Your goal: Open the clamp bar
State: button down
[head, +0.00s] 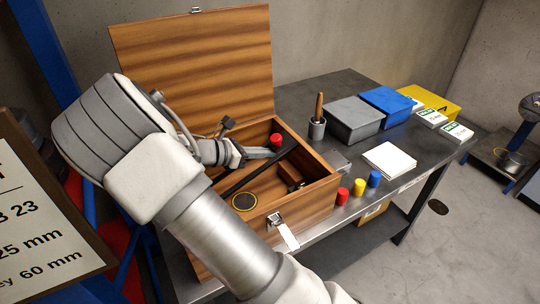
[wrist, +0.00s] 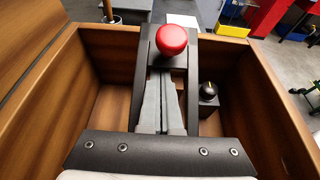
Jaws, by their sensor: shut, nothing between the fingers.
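The clamp bar (head: 245,178) is a long dark bar lying across the inside of an open wooden box. A red knob (head: 277,140) sits at its far end. In the wrist view the dark bar (wrist: 192,75) shows behind and to the right of my fingers, with the red knob (wrist: 171,40) just beyond the fingertips. My gripper (head: 270,152) is shut and empty, its grey fingers (wrist: 162,72) pointing at the knob. I cannot tell whether they touch the bar. My fingers and wrist hide part of the bar.
The wooden box (head: 318,200) has its lid (head: 195,65) raised. A small black dial (wrist: 208,90) stands right of the bar. Red, yellow and blue cylinders (head: 359,187) and several boxes stand on the metal bench (head: 300,95).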

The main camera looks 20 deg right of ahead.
jog(key=s+a+r+h+p, duration=0.1)
jog(key=s+a+r+p, duration=0.1)
jog(key=a+r+p, duration=0.8)
notch_tip(320, 180, up, 3)
jog(key=shift+a+r+h, duration=0.15)
jog(key=shift+a+h, duration=0.15)
jog(key=shift+a, duration=0.45)
jog(key=shift+s+a, duration=0.1)
